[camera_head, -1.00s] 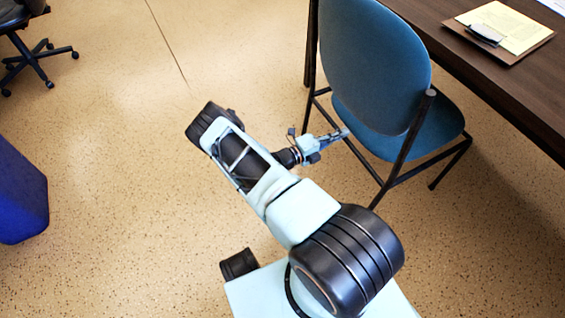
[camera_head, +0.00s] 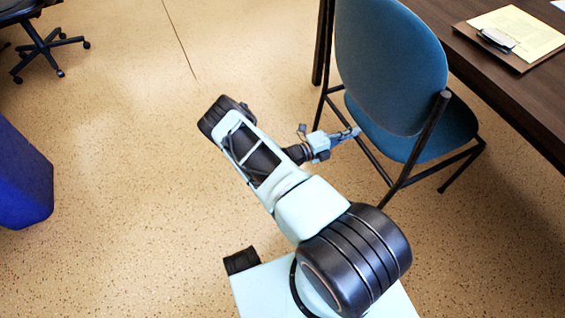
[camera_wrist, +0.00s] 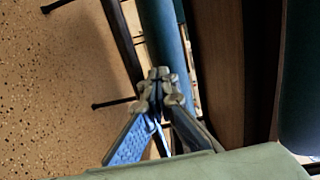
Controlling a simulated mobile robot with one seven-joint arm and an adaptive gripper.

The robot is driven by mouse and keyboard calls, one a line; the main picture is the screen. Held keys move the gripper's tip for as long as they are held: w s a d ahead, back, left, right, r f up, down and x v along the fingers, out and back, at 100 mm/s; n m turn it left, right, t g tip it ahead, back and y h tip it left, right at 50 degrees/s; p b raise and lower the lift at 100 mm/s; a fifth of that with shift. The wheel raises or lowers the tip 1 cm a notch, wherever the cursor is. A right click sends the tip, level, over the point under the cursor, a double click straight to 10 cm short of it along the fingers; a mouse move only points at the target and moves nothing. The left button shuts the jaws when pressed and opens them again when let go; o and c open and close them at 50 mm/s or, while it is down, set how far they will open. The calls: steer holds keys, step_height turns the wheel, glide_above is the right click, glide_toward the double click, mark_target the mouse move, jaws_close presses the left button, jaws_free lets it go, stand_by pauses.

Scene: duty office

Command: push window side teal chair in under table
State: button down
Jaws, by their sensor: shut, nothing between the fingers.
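The teal chair (camera_head: 392,65) stands at the right of the head view, its backrest towards me and its seat (camera_head: 440,128) on the table side. The dark wooden table (camera_head: 500,85) runs along the right edge. My gripper (camera_head: 355,132) is shut and empty, its tip at the chair's rear, below the backrest and close to the dark frame. I cannot tell whether it touches. In the wrist view my gripper (camera_wrist: 160,80) points at a blue chair part (camera_wrist: 163,35), with dark legs on the left.
A clipboard with yellow paper (camera_head: 515,35) lies on the table. A black wheeled chair base (camera_head: 45,45) is at the upper left, and a blue bin-like object (camera_head: 22,175) at the left edge. The speckled floor between is clear.

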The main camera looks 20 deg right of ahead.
steer(key=a+b, duration=0.1)
steer(key=a, duration=0.9)
steer(key=shift+s, duration=0.45)
steer(key=shift+r, duration=0.1)
